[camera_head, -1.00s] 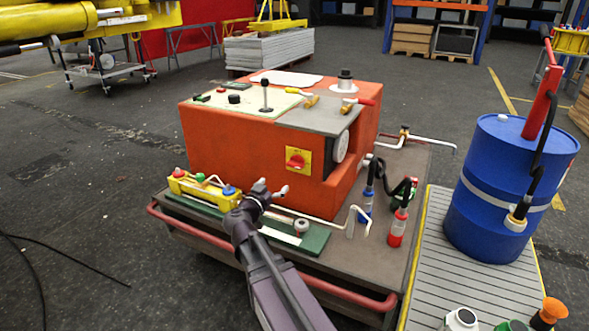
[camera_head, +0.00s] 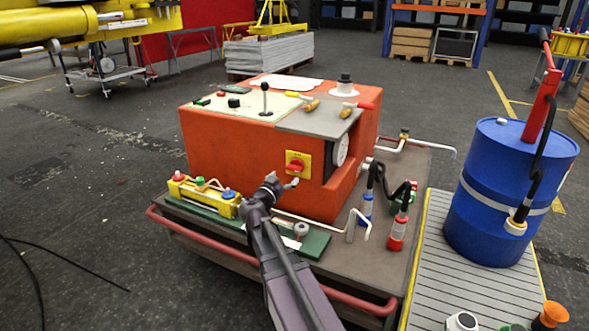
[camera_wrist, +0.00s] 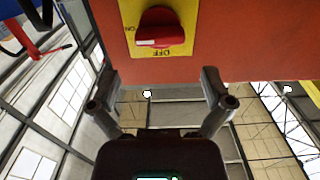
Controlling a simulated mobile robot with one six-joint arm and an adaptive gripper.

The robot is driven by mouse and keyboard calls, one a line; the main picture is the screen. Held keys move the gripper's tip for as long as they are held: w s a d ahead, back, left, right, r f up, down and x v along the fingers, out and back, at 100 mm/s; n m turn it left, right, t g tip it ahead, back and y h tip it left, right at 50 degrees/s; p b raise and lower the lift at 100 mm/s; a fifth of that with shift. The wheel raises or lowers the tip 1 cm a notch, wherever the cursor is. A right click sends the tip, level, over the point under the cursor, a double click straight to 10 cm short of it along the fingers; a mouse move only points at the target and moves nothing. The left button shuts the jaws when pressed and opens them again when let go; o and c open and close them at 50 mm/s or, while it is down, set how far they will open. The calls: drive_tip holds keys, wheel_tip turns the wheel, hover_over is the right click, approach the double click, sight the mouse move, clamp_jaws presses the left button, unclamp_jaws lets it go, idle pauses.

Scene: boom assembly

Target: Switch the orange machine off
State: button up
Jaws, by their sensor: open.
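The orange machine (camera_head: 225,150) stands on a low cart. On its front is a yellow plate (camera_head: 304,170) with a red rotary knob (camera_head: 294,166). In the wrist view the plate (camera_wrist: 184,46) shows upside down, with ON at the left and OFF at the bottom. The knob (camera_wrist: 165,28) there lies sideways, its white-marked end pointing left, on the ON side. My gripper (camera_head: 282,182) is open and empty, just below and in front of the knob. In the wrist view my gripper's fingertips (camera_wrist: 160,85) are spread apart, below the plate and not around the knob.
A yellow block with coloured buttons (camera_head: 200,193) and a green strip (camera_head: 316,243) lie along the cart's front. Bent pipes (camera_head: 365,222) and red-and-blue hose fittings (camera_head: 396,233) stand right of my gripper. A blue drum (camera_head: 500,190) is further right. A red rail (camera_head: 185,232) edges the cart.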

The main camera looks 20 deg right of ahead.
sight(293, 169)
drive_tip(key=shift+x, duration=3.45)
drive_tip(key=c, duration=0.9)
